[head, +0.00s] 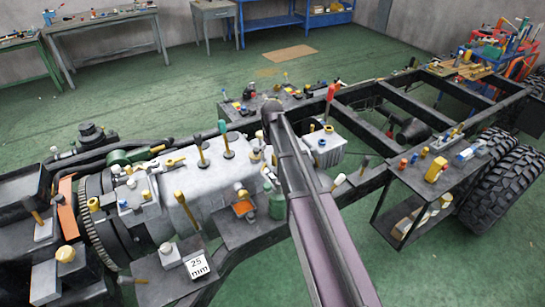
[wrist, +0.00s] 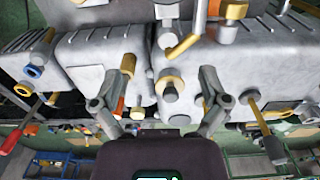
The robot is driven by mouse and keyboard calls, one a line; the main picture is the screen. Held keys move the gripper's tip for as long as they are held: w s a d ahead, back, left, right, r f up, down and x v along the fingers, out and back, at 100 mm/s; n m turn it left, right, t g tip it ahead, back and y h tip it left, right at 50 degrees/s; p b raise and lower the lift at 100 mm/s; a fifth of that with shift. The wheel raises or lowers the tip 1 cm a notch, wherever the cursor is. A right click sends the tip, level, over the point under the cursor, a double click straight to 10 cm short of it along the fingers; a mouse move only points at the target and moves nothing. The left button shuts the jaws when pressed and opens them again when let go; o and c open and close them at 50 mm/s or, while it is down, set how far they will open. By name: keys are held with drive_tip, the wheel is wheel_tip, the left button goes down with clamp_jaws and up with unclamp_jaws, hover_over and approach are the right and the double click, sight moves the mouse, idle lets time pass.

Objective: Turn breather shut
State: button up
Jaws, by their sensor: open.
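My gripper (wrist: 160,103) shows in the wrist view, its two fingers spread apart and empty. Between the fingers, beyond the tips, is a short round grey knob with a tan collar (wrist: 170,82) on the grey housing. A tan cylindrical fitting (wrist: 127,65) stands close to the left finger. A bent tan lever (wrist: 184,45) is above the knob. I cannot tell for certain which of these fittings is the breather. In the head view my arm crosses the grey gearbox housing (head: 175,190), and the gripper is not visible there.
A green bottle (head: 277,205) stands near my arm. Black chassis rails (head: 375,118) run to the right. Green floor (head: 130,100) is open behind.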

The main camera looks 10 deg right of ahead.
drive_tip(key=shift+s, duration=0.5)
drive_tip(key=s+m, duration=0.3)
drive_tip(key=s, duration=2)
drive_tip(key=shift+s, duration=0.3)
